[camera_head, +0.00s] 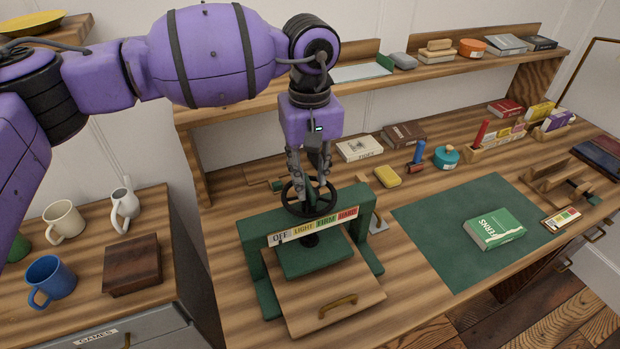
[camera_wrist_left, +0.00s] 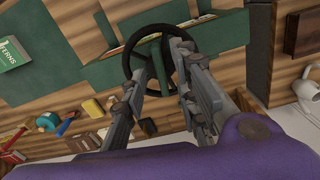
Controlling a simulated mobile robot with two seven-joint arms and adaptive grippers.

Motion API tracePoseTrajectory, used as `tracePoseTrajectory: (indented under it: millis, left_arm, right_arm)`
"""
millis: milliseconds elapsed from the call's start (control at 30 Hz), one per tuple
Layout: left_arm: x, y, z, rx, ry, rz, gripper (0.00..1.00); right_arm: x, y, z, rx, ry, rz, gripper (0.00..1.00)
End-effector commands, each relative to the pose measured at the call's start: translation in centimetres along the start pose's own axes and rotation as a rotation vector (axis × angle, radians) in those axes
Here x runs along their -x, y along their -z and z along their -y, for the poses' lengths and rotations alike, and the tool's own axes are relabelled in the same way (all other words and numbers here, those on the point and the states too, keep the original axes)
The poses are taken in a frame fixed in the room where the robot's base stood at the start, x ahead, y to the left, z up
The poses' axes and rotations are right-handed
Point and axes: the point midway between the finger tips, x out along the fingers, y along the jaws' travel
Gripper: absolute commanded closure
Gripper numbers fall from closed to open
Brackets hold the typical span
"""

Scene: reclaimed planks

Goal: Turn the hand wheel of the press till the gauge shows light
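The press (camera_head: 254,262) is a green frame on the bench with a black hand wheel (camera_head: 287,205) on top. Its front bar carries the gauge (camera_head: 313,226), marked OFF, LIGHT, FIRM and HARD; I cannot make out a pointer. A green plate (camera_head: 315,258) sits below the bar, over a wooden board with a brass handle (camera_head: 338,306). My left gripper (camera_head: 311,193) points down at the wheel, its two fingers apart. In the left wrist view the fingers (camera_wrist_left: 161,62) reach to the wheel (camera_wrist_left: 128,55), one on each side of its middle; contact is unclear. My right gripper is out of view.
A green mat (camera_head: 440,232) with a green book (camera_head: 495,229) lies right of the press. A shelf (camera_head: 240,109) runs along the back. Mugs and a dark box (camera_head: 132,268) stand left.

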Motion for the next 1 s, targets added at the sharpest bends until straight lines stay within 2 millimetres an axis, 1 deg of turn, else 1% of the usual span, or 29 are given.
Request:
tracePoseTrajectory:
  millis: [100, 200, 467, 533, 700, 1000]
  left_arm:
    - [-1.2, 0.0, 0.0, 0.0, 0.0, 0.0, 0.73]
    - [-1.8, 0.0, 0.0, 0.0, -0.001, -0.001, 0.73]
    - [-2.1, 0.0, 0.0, -0.001, -0.001, -0.001, 0.73]
    - [-2.1, 0.0, 0.0, -0.001, -0.001, -0.001, 0.79]
    - [-2.0, 0.0, 0.0, 0.0, -0.001, -0.001, 1.0]
    - [-2.1, 0.0, 0.0, -0.011, -0.001, -0.001, 1.0]
  right_arm:
    - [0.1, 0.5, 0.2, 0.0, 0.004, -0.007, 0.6]
    - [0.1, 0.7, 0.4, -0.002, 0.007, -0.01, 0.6]
    - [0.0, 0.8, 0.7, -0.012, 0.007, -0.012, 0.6]
    - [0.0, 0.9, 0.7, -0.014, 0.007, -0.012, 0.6]
    - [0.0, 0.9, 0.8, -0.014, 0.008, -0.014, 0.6]
    - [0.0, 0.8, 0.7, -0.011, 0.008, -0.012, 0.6]
